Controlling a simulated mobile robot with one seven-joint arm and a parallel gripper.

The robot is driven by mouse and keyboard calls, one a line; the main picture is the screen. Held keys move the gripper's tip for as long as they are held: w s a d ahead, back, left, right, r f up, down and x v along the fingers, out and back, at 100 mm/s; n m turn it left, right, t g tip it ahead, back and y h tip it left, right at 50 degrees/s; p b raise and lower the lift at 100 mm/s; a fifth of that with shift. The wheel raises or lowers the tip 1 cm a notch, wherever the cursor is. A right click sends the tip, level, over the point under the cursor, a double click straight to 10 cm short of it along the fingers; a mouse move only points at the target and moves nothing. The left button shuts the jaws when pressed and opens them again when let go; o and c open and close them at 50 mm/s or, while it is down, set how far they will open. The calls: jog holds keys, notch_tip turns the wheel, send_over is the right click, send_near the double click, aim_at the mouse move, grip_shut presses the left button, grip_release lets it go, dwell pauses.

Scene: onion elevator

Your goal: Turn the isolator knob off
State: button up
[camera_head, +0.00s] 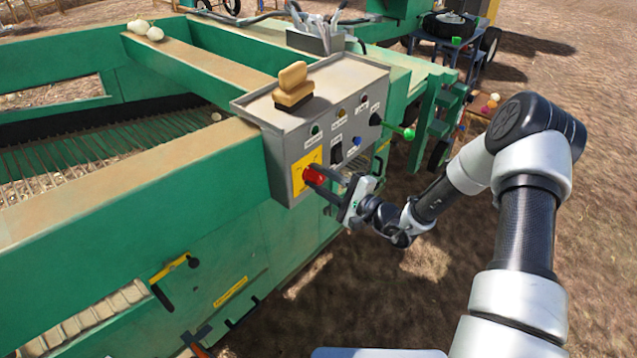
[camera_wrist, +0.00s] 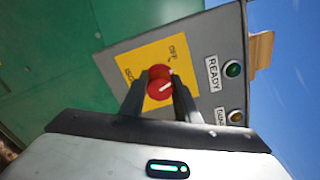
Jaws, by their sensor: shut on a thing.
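The isolator knob (camera_head: 315,175) is a red round knob on a yellow plate (camera_head: 300,168) at the lower left of the grey control box's front face. In the wrist view the red knob (camera_wrist: 160,82) sits between my two dark fingers, with a pale mark on its lower right side. The yellow plate (camera_wrist: 130,62) carries the word OFF above the knob and another label at its left, partly hidden and hard to read. My gripper (camera_head: 327,184) reaches the knob from the right, and in the wrist view my gripper (camera_wrist: 158,95) is shut on it.
The grey control box (camera_head: 285,190) has several other knobs, lamps and labels, with READY beside a green lamp (camera_wrist: 232,69). A brush-like tan block (camera_head: 293,85) lies on top. A green-tipped lever (camera_head: 408,133) sticks out at its right. Green machine walls (camera_head: 200,240) lie left and below.

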jog(key=n+b, duration=0.2)
jog(key=n, duration=0.1)
jog(key=shift+f+b, duration=0.25)
jog(key=shift+b, duration=0.05)
jog(key=shift+d+n+b, duration=0.1)
jog(key=shift+n+b, duration=0.7)
jog(key=shift+n, duration=0.2)
jog(key=shift+r+n, duration=0.15)
jog(key=shift+n, duration=0.15)
jog(key=o, duration=1)
jog(key=shift+o, duration=0.2)
jog(key=v, duration=1.7)
jog(key=shift+s, duration=0.2)
jog(key=shift+d, duration=0.1)
